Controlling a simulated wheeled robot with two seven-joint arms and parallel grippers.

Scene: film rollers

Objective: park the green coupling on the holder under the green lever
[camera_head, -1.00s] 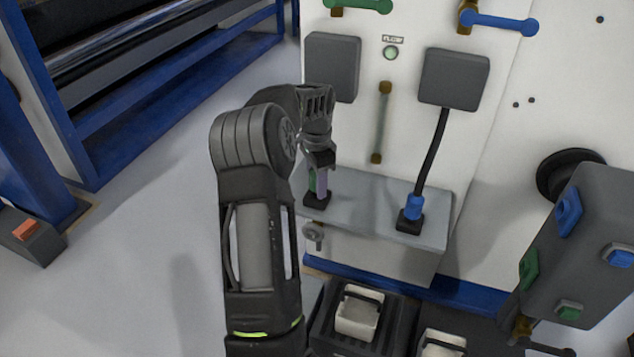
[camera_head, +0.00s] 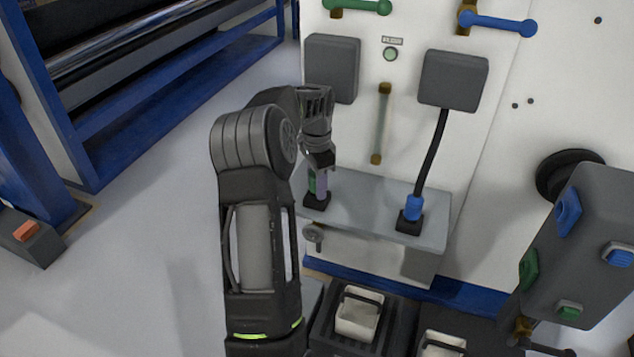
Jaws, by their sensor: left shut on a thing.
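The green coupling (camera_head: 312,184) is at the left black holder (camera_head: 317,201) on the grey shelf, below the green lever (camera_head: 358,6). It looks upright, with its lower end at the holder; I cannot tell how deep it sits. My left gripper (camera_head: 319,175) points down from above and is shut on the coupling, partly hiding it. My right gripper is not in view.
A blue coupling (camera_head: 413,208) with a black cable stands in the right holder (camera_head: 409,223). The blue lever (camera_head: 497,21) is at the upper right. A grey button box (camera_head: 585,250) juts out at right. The shelf (camera_head: 365,208) is clear between the holders.

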